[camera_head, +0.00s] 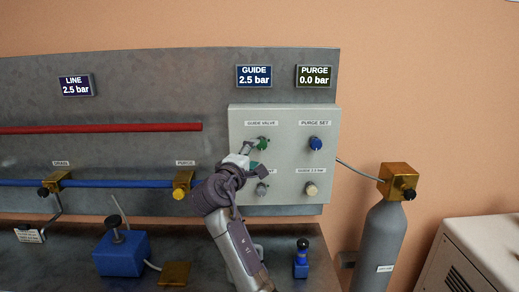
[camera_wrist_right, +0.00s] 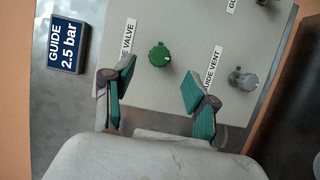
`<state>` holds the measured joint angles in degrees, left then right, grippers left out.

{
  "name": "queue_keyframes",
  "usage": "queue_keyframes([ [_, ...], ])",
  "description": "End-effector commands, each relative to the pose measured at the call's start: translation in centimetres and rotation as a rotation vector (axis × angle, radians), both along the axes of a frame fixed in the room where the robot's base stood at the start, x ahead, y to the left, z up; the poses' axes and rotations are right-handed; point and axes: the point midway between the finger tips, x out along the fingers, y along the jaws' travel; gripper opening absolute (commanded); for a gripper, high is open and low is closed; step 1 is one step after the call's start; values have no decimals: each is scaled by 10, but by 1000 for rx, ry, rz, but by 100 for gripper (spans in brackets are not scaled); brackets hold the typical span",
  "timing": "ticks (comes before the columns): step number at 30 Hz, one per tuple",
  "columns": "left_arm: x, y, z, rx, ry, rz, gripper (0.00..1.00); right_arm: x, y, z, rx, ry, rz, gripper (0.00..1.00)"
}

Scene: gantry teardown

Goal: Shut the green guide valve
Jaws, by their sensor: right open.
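The green guide valve (camera_head: 263,143) is a round knob on the pale control panel, under the label "GUIDE VALVE". My right gripper (camera_head: 252,157) is open and empty in front of the panel, just below and left of the knob. Its teal-padded fingers (camera_wrist_right: 153,85) are spread to either side, short of the knob. The guide display (camera_head: 254,76) reads 2.5 bar. My left gripper is not in view.
A blue purge set knob (camera_head: 315,143), a grey guide vent knob (camera_head: 262,189) and a cream knob (camera_head: 311,188) share the panel (camera_head: 288,165). The purge display (camera_head: 314,75) reads 0.0 bar. A gas cylinder (camera_head: 382,235) stands right; a blue box (camera_head: 121,255) sits on the bench.

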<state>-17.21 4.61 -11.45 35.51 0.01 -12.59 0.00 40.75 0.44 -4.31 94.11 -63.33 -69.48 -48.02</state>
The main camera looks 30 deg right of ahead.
Motion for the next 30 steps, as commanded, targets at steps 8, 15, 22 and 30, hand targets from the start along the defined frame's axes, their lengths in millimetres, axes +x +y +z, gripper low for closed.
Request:
queue_keyframes([
  [8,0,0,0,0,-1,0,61,-22,30,0,1,0,1,57],
  [15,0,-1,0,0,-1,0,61,-25,33,0,1,1,-1,57],
  [22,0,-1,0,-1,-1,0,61,-24,33,0,1,1,-1,57],
  [30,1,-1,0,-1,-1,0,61,-31,33,-34,68,12,25,57],
])
